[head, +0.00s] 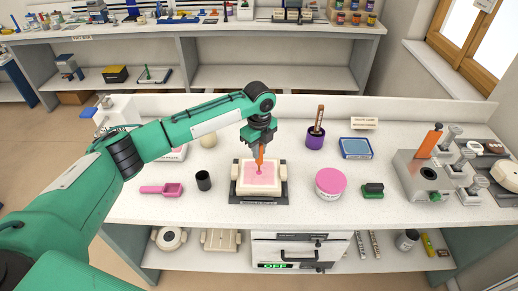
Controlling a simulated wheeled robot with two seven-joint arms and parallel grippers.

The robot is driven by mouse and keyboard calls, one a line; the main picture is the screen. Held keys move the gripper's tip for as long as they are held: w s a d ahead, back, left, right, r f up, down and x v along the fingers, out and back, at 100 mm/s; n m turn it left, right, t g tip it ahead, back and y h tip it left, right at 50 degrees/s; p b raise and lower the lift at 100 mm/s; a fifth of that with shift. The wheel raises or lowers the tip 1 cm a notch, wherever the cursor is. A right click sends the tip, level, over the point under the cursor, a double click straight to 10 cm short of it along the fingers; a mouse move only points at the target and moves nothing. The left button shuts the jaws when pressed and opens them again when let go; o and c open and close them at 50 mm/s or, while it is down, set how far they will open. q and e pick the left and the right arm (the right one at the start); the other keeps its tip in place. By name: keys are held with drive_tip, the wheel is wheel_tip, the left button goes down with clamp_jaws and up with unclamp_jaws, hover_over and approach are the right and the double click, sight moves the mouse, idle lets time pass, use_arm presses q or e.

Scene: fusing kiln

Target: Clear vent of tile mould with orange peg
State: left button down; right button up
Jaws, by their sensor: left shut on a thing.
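The tile mould (245,188) is a cream block with a pink top face, on a dark tray (238,199) at the middle of the bench. My left gripper (260,146) is above it, shut on an orange peg (261,156) that points down. The peg's lower end is at or just above the pink face, by a small magenta spot (259,172); I cannot tell whether it touches or enters the vent. My right gripper is not in view.
A pink-lidded jar (330,183), a green block (373,190) and a blue tray (356,148) stand to the right. A black cup (203,181) and pink scoop (161,189) are to the left. A grey rack (424,176) holds another orange-handled tool (430,141). A kiln (300,251) sits below.

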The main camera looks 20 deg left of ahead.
use_arm(q)
drive_tip(key=shift+f, duration=0.15)
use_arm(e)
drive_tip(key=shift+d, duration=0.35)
use_arm(q)
drive_tip(key=shift+f, duration=0.35)
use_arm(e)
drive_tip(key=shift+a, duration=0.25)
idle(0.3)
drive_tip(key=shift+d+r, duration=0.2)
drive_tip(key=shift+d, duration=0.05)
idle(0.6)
use_arm(q)
drive_tip(key=shift+p, duration=0.35)
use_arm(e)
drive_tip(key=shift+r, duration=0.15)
use_arm(q)
drive_tip(key=shift+f, duration=0.1)
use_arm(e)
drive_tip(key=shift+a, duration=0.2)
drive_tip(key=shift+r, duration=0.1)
